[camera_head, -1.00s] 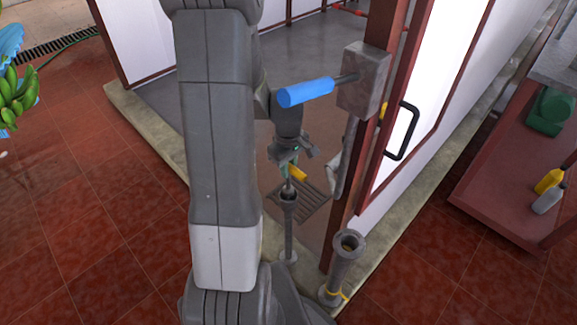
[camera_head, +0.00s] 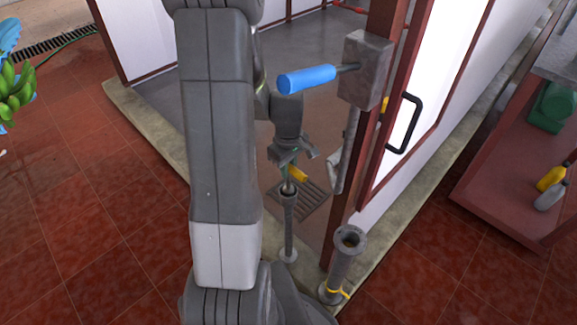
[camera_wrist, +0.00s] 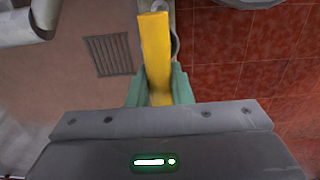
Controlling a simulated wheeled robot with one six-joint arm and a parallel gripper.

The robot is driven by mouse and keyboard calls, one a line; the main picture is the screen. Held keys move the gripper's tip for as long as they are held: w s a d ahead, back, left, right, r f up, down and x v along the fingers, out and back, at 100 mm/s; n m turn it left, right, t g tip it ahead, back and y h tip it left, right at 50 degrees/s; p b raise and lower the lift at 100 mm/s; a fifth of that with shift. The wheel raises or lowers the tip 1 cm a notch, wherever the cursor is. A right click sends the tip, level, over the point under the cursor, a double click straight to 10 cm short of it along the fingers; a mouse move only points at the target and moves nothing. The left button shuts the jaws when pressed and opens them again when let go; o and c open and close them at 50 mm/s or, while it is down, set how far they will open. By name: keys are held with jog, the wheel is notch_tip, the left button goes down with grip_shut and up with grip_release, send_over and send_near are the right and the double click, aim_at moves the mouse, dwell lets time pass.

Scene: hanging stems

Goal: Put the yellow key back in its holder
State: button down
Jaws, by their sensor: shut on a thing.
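My gripper (camera_head: 291,160) is shut on the yellow key (camera_wrist: 155,55), whose yellow bar stands between the green fingertips in the wrist view. In the head view the key (camera_head: 298,174) shows as a small yellow piece below the jaws. A slim grey post with a cup-like top (camera_head: 289,215) stands right under the gripper. A thicker grey post with an open round top (camera_head: 345,262) and a yellow band near its foot stands to the right. I cannot tell whether the key touches the slim post. The key's lower part is hidden or too small to make out.
A blue handle (camera_head: 307,78) sticks out from a grey box (camera_head: 368,70) on the red door frame, above and close to my gripper. A white door with a black handle (camera_head: 405,125) stands right. A floor grate (camera_head: 308,200) lies behind the slim post.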

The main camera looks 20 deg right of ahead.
jog(key=shift+f+b, duration=1.2)
jog(key=shift+f, duration=0.35)
dwell(1.2)
jog(key=c, duration=0.8)
grip_release()
jog(key=shift+c, duration=0.2)
jog(key=shift+r+p, duration=3.3)
jog(key=shift+r, duration=1.05)
jog(key=shift+f, duration=0.15)
notch_tip(320, 180, down, 8)
jog(key=b, duration=0.6)
